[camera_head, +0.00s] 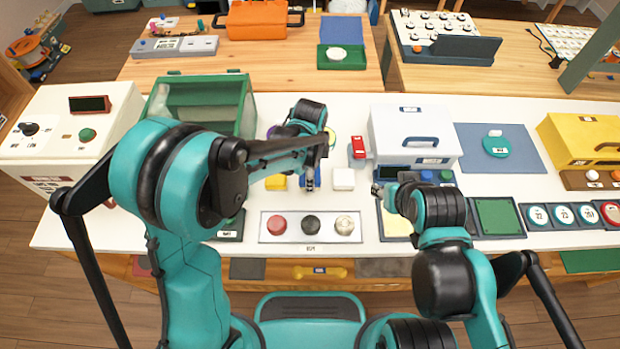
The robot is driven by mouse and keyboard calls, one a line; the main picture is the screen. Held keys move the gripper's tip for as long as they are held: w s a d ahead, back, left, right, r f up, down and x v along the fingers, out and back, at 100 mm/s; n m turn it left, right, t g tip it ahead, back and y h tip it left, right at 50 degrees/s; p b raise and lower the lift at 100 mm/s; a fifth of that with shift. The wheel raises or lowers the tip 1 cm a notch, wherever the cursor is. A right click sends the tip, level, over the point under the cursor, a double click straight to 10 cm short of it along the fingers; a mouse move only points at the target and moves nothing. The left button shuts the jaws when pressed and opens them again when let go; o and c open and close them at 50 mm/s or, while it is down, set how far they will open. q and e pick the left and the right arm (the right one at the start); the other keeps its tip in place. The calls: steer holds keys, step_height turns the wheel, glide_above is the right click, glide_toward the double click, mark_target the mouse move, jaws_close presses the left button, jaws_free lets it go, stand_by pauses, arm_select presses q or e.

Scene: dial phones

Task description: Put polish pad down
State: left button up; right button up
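I cannot tell for sure which thing is the polish pad. A pale tray (262,238) near the front edge holds a red round piece (277,225), a black one (311,225) and a beige one (345,225). Behind it are a yellow block (276,182), a small blue piece (316,178) and a white block (344,179). My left gripper (310,184) points down at the blue piece, between the yellow and white blocks; its finger gap is not clear. My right gripper (377,189) is small and partly hidden, left of my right wrist, in front of the white case.
The white case (412,135) stands behind my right gripper. A green-framed clear box (205,105) and a cream console (70,135) stand left. A teal piece (497,147) lies on a blue mat (525,140). A green square tray (497,217) lies front right.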

arm_select(q)
steer(key=shift+f, duration=0.3)
steer(key=shift+f, duration=0.25)
steer(key=o, duration=1.5)
steer(key=shift+r, duration=0.1)
steer(key=shift+c, duration=0.2)
steer(key=shift+r, duration=0.1)
